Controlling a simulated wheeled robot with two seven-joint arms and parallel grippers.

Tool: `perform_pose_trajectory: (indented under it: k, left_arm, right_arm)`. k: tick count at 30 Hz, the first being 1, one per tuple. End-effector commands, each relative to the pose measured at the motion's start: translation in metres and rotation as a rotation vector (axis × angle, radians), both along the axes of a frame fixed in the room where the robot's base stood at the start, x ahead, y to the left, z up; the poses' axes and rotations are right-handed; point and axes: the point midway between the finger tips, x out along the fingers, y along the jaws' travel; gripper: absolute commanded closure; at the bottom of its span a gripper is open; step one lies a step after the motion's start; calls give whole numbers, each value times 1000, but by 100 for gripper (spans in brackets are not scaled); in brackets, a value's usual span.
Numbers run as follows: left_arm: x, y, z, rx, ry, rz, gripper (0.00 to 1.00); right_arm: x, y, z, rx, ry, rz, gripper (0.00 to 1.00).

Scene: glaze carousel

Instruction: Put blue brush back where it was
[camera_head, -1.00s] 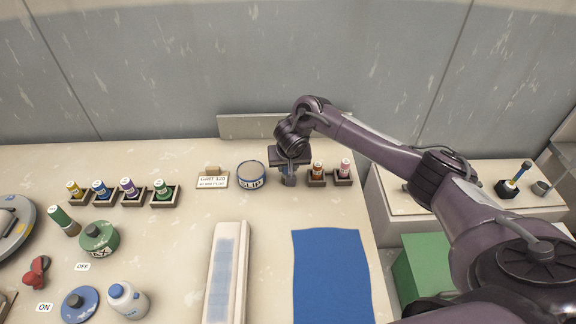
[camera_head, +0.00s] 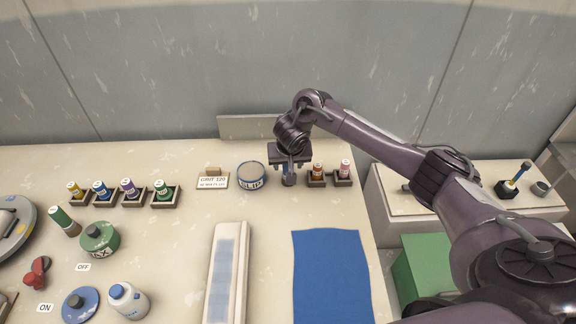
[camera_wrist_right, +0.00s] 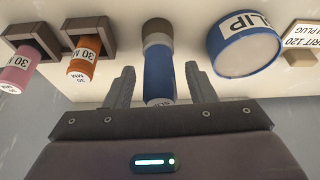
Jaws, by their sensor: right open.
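A brush with a blue upper end and a yellow lower part (camera_head: 519,173) leans in a black block (camera_head: 507,189) on the side surface at the right. My right gripper (camera_head: 289,167) is far to its left, at the back of the main table. It is open, its fingers on either side of a blue cylinder (camera_head: 289,179) with a greyish round base. In the right wrist view this cylinder (camera_wrist_right: 159,72) stands between the fingertips (camera_wrist_right: 160,85), with visible gaps on both sides. My left gripper is out of view.
A SLIP tub (camera_head: 251,176) stands close left of the blue cylinder. Orange (camera_head: 317,171) and pink (camera_head: 345,169) bottles in holders stand close right. A blue cloth (camera_head: 331,275) and a long pale tray (camera_head: 239,270) lie in front. Several bottles stand at the left.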

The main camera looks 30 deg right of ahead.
Motion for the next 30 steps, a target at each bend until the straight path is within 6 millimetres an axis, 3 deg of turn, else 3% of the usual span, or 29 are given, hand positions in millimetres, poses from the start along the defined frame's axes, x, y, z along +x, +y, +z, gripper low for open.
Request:
perform_pose_trajectory:
  k: [5,6,9,16,30]
  left_arm:
    - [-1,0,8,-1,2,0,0]
    - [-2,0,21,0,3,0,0]
    - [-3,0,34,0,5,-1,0]
    - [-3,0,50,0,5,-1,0]
    - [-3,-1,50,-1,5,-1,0]
  right_arm:
    - [-14,6,42,-2,-5,3,50]
    - [-17,6,56,-3,-4,1,50]
    - [-25,9,75,-4,-4,0,50]
    - [-33,12,90,-3,-1,-1,50]
    - [-34,13,90,-2,0,-2,50]
